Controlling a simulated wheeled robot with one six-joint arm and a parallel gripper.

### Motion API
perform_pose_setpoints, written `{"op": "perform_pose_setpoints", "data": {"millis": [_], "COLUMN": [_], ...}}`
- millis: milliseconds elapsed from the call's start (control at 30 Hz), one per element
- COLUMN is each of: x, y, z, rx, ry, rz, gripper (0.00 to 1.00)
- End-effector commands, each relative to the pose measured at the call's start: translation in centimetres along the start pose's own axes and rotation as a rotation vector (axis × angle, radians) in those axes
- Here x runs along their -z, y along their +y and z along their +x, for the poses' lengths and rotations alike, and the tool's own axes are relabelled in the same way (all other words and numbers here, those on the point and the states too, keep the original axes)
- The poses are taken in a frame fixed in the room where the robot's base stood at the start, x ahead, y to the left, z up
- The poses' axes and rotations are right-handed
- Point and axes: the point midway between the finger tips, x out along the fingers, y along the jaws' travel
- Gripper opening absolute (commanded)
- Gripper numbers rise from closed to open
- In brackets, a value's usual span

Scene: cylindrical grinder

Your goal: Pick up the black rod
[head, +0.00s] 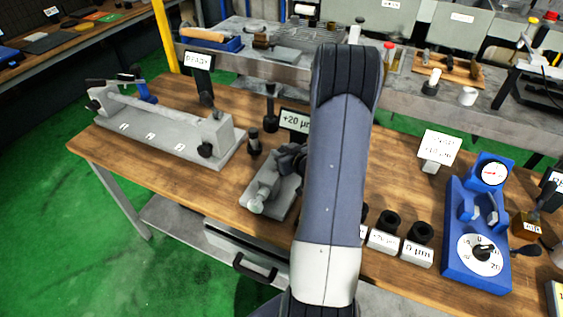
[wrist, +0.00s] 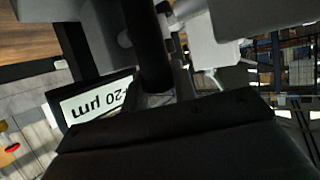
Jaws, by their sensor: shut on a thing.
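In the wrist view a black rod (wrist: 150,45) stands out from between the fingers of my gripper (wrist: 163,88), which is shut on it. The rod's lower end is hidden by the fingers and the dark gripper body. In the head view my arm covers most of the gripper; only a dark part shows left of the arm, by a grey fixture (head: 272,190). I cannot tell the held rod apart there. Another black upright piece (head: 270,108) stands by the "+20 µm" sign (head: 295,121), with a shorter black piece (head: 254,143) in front.
The "+20 µm" sign also shows close to the gripper in the wrist view (wrist: 95,102). A grey bench fixture (head: 165,125) lies at left. Labelled blocks with black tops (head: 416,252) and a blue gauge stand (head: 477,240) stand at right. Bare wood (head: 330,200) is largely covered by my arm.

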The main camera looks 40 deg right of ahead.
Motion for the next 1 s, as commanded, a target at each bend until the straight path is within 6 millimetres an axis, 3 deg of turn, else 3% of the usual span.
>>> {"op": "perform_pose_setpoints", "data": {"millis": [200,667,1000], "x": [0.0,0.3,4.1], "y": [0.0,0.0,0.1], "z": [0.0,-0.1,-1.6], "rx": [0.000,0.000,-0.001], "ry": [0.000,0.004,0.007], "rz": [0.000,-0.002,-0.005], "gripper": [0.00,0.00,0.00]}}
